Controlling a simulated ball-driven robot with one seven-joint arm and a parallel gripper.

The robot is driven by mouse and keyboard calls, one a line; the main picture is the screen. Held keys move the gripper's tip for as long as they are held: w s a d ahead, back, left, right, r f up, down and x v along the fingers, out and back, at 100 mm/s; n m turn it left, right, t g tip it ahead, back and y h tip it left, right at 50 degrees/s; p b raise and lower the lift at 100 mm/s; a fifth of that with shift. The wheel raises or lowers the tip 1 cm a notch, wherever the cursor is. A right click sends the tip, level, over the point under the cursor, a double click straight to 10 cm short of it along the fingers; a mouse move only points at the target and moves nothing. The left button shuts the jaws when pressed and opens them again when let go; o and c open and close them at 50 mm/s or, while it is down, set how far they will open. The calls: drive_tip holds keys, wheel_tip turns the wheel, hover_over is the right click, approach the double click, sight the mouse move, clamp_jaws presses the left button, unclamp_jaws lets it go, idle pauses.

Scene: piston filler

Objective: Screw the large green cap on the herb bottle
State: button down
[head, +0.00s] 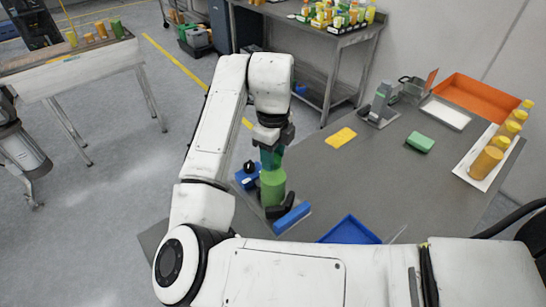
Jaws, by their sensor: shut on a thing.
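The herb bottle (272,187) is a green bottle standing upright near the left edge of the grey table. A dark-jawed clamp with a blue part (290,217) sits at its base, and another blue device (247,174) stands just left of it. My gripper (271,150) is directly above the bottle, pointing down, and is shut on the darker green cap (271,158). The cap is at the bottle's top. I cannot tell from this view whether it is seated on the neck or how far it is threaded. My arm hides part of the table's near side.
A blue tray (349,231) lies near the front. A yellow cloth (341,137), a green sponge (419,143), a grey device (380,104) and an orange tray (482,99) are farther right. Amber bottles (487,162) line a white tray at the right edge. The table's middle is clear.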

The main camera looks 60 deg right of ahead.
drive_tip(key=shift+m, duration=0.5)
drive_tip(key=m+b, duration=0.2)
drive_tip(key=m, duration=0.2)
drive_tip(key=shift+f+b, duration=0.1)
drive_tip(key=shift+b, duration=0.25)
drive_tip(key=shift+m+b, duration=0.6)
drive_tip(key=shift+m, duration=1)
drive_tip(key=c, duration=0.5)
unclamp_jaws()
drive_tip(key=shift+c, duration=0.2)
